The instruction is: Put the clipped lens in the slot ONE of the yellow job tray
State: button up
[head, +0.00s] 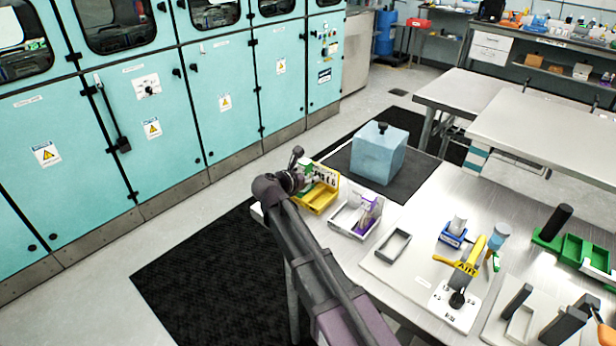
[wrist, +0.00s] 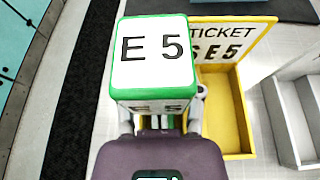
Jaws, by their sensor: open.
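The yellow job tray (head: 318,203) stands at the far left corner of the table, with an upright lettered plate. In the wrist view the tray (wrist: 238,110) is on the right, and its plate reads "TICKET" and "E 5". A green block with a white "E 5" face (wrist: 152,58) fills the middle of the wrist view, left of the tray. My gripper (wrist: 160,122) is open at this block; whether its fingers touch the block is hidden. I cannot make out the clipped lens for certain or any slot marked ONE.
A pale tray with purple contents (head: 357,217) stands right of the yellow tray. A grey open box (head: 393,246) and a blue holder (head: 453,236) are further right. A large blue cube (head: 378,155) is behind. Bare metal table shows between them.

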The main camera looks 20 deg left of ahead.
jog(key=shift+r, duration=0.25)
jog(key=p+v, duration=0.5)
jog(key=v, duration=0.7)
